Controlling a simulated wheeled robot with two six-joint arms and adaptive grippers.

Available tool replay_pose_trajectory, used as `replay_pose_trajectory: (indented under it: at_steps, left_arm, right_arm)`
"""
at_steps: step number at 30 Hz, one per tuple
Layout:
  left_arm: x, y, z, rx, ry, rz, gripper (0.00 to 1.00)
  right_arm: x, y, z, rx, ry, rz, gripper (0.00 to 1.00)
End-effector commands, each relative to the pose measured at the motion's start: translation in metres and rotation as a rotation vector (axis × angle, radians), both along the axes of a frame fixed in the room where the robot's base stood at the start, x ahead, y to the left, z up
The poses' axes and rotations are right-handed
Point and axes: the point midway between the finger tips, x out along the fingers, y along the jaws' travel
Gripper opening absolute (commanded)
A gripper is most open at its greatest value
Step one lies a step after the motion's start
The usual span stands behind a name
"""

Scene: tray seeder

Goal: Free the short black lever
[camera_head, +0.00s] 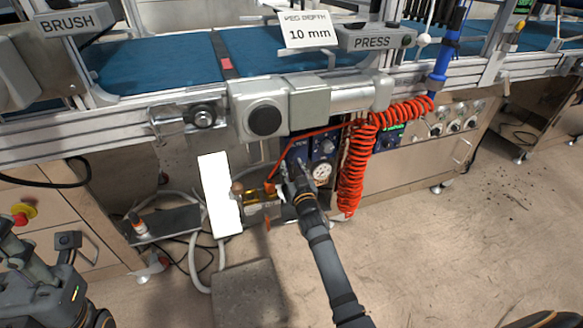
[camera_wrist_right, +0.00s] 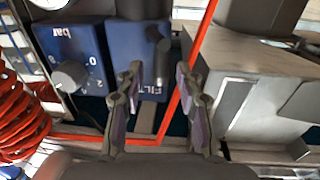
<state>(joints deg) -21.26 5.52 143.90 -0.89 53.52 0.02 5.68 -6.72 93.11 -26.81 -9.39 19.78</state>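The short black lever (camera_wrist_right: 160,48) sits on the front of a blue unit marked "FILT" (camera_wrist_right: 125,45) in the right wrist view. My right gripper (camera_wrist_right: 158,78) is open, with one finger to each side of the lever in the picture. I see no finger touching the lever, and how far it lies beyond the tips is unclear. In the head view my right gripper (camera_head: 297,181) is at the blue panel under the conveyor and covers part of it. The lever cannot be made out clearly there. My left arm shows at the lower left, but its gripper does not.
A thin red tube (camera_wrist_right: 193,68) crosses close beside the lever, near one finger. A coiled red hose (camera_head: 357,165) hangs right of the panel. A pressure gauge (camera_head: 322,170) and a grey knob (camera_wrist_right: 70,76) are close by. A blank white plate (camera_head: 219,195) stands to the left.

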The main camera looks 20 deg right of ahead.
Motion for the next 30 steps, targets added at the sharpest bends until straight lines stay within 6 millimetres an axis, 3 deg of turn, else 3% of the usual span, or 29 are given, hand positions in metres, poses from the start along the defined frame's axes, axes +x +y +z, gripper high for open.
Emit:
replay_pose_trajectory:
  at_steps: [4,13,21,30]
  left_arm:
    - [0.001,0.0,-0.008,0.0,0.005,0.004,0.23]
    - [0.001,0.0,-0.007,0.001,0.005,0.007,0.23]
    - [0.001,0.0,-0.007,0.0,0.005,0.006,0.23]
    - [0.002,0.0,-0.007,0.0,0.005,0.006,0.23]
  right_arm:
    - [0.014,-0.001,-0.001,0.0,-0.002,0.0,0.36]
    - [0.017,-0.001,0.0,0.0,-0.001,0.0,0.36]
    - [0.017,-0.001,0.0,0.0,-0.001,0.0,0.0]
    - [0.017,-0.001,0.0,0.0,-0.001,0.0,0.0]
